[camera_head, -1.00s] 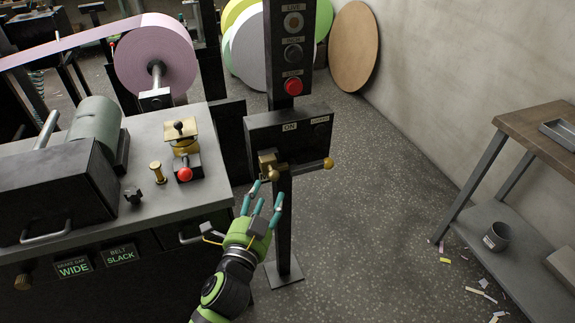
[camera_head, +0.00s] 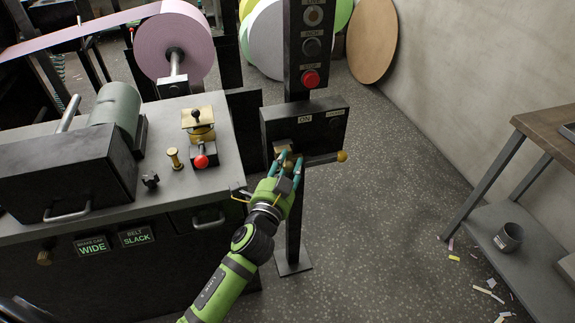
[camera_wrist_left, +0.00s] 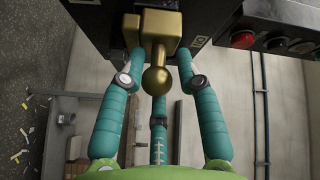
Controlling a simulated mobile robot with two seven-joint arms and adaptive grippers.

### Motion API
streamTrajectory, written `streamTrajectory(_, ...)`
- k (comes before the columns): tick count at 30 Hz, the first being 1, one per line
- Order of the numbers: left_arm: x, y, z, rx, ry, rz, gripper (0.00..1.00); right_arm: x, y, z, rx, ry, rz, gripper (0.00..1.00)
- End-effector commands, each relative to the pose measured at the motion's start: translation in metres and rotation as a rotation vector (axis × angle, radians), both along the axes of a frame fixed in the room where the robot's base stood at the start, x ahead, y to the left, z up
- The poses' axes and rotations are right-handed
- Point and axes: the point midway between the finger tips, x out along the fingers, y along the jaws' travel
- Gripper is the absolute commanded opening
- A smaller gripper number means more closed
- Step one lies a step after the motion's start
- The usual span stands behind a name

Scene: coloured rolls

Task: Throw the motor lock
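The motor lock is a dark box (camera_head: 273,132) on a post, labelled ON and LOCKED, with a brass fitting and a rod ending in a brass ball (camera_head: 342,156) at its right. My right gripper is not in view.
A red button (camera_head: 310,79) sits on the post above the box. Left is a bench with a red knob (camera_head: 201,161) and a pink roll (camera_head: 190,45) behind. A wooden table (camera_head: 548,128) stands at right.

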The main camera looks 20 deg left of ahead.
Motion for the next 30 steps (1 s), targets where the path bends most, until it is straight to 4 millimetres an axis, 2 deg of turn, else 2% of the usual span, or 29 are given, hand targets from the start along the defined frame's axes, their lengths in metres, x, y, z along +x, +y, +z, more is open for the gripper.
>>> streamTrajectory(11, 0.000, -0.001, -0.004, -0.002, 0.010, 0.002, 0.00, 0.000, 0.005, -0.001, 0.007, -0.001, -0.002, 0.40)
streamTrajectory(21, 0.028, -0.042, -0.007, -0.005, 0.011, 0.002, 0.00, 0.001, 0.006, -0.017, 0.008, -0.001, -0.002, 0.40)
streamTrajectory(30, 0.030, -0.047, -0.005, -0.006, 0.010, -0.002, 0.00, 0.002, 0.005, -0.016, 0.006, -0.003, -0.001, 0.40)
